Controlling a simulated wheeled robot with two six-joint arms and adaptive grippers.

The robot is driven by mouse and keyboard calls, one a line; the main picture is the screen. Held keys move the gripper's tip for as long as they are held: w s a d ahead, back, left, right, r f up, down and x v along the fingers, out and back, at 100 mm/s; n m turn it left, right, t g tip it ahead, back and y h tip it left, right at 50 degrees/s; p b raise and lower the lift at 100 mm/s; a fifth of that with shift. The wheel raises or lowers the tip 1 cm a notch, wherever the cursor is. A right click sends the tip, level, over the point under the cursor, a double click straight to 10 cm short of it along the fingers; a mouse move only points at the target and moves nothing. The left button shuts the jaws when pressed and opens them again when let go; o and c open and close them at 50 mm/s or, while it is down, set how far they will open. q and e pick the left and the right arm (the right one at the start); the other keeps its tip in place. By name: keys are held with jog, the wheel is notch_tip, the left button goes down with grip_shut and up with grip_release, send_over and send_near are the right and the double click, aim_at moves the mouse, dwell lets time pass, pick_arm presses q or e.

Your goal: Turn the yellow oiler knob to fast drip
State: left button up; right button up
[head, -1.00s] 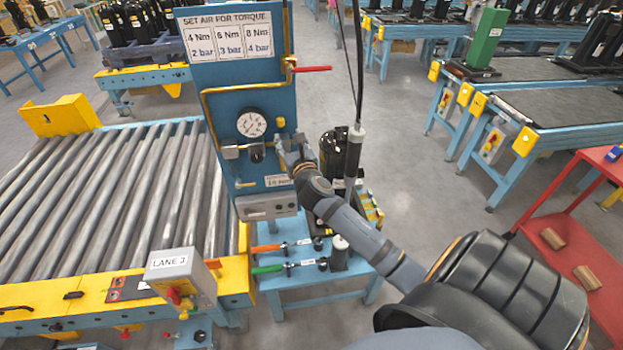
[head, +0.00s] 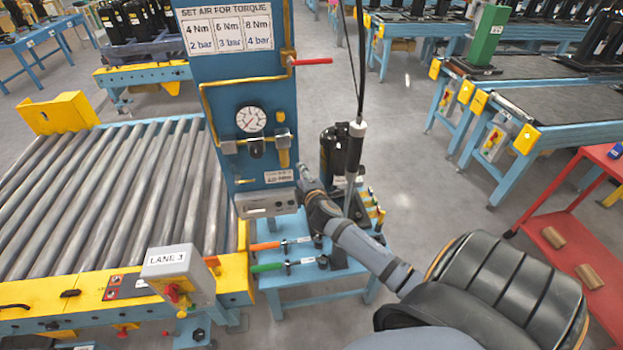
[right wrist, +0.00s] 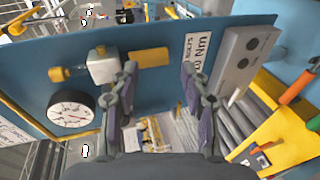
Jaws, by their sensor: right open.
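The oiler is on the blue panel, right of the pressure gauge. Its small yellow knob (head: 280,117) sits above a silver block, with a yellow bowl (head: 284,157) below. In the right wrist view the picture is turned: the yellow knob (right wrist: 57,74) is left of the silver block (right wrist: 102,65) and the yellow bowl is right of it. My right gripper (head: 300,172) is just below and right of the bowl in the head view. In the right wrist view my right gripper (right wrist: 158,80) has its fingers wide apart, with nothing held. My left gripper is not in view.
The pressure gauge (head: 251,120) and a black regulator knob (head: 256,151) are left of the oiler. A red lever (head: 313,62) sticks out above. A grey box (head: 268,203) is lower on the panel. A black compressor (head: 331,150) stands right, close behind my arm.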

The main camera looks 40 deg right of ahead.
jog(key=s+d+f+m+g, duration=0.1)
jog(key=s+f+m+g, duration=0.1)
jog(key=f+m, duration=0.9)
jog(key=shift+s+d+f+m+b, duration=0.15)
jog(key=shift+s+m+b, duration=0.3)
jog(key=shift+m, duration=1.75)
